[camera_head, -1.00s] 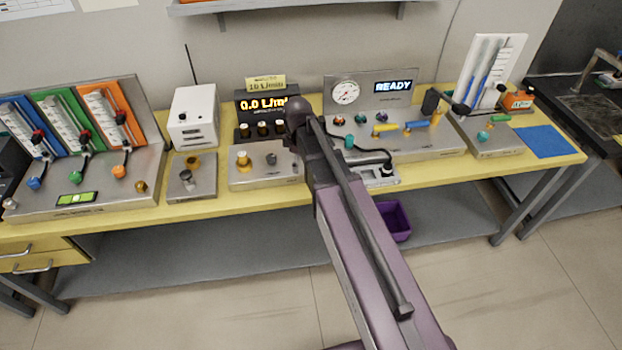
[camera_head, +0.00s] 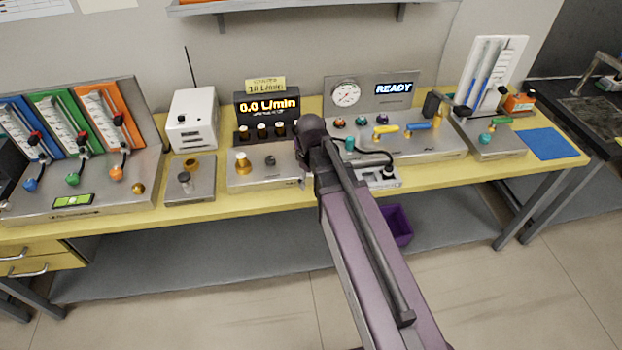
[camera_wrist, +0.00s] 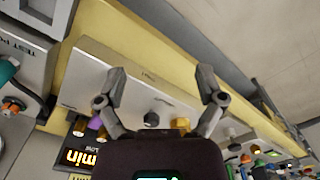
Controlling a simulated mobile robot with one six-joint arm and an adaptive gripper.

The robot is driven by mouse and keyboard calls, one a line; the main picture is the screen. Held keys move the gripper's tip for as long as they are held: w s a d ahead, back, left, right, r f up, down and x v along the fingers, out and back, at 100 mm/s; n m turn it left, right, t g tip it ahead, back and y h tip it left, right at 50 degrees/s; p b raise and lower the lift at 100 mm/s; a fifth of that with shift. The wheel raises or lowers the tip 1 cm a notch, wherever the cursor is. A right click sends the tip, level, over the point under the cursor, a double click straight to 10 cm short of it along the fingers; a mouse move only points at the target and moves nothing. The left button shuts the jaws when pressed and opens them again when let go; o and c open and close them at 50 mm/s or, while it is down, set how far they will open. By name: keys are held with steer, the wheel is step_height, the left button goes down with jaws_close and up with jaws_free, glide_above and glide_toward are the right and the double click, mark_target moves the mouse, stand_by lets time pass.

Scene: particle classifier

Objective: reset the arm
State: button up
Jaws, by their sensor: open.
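My arm (camera_head: 365,240) reaches up from the bottom of the head view, its dark joint in front of the bench's middle. My gripper (camera_wrist: 161,84) shows in the wrist view with its two grey fingers wide apart and nothing between them. Past the fingers is a pale panel (camera_wrist: 110,72) with a dark knob and a brass knob. In the head view my gripper is mostly hidden behind the arm, near the right end of the panel with a brass knob (camera_head: 243,164).
The yellow bench (camera_head: 225,207) carries flowmeters at left, a white box (camera_head: 193,120), a display reading 0.0 L/min (camera_head: 268,106) and a READY display (camera_head: 394,88). A blue mat (camera_head: 552,143) lies at right. A purple bin (camera_head: 398,226) is below the bench.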

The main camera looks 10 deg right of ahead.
steer(key=shift+s, duration=0.1)
stand_by(0.3)
steer(key=s+d+m, duration=0.3)
steer(key=s+m, duration=0.4)
steer(key=s, duration=0.1)
steer(key=shift+d+m, duration=0.2)
steer(key=shift+m, duration=0.2)
steer(key=shift+c, duration=0.2)
stand_by(2.3)
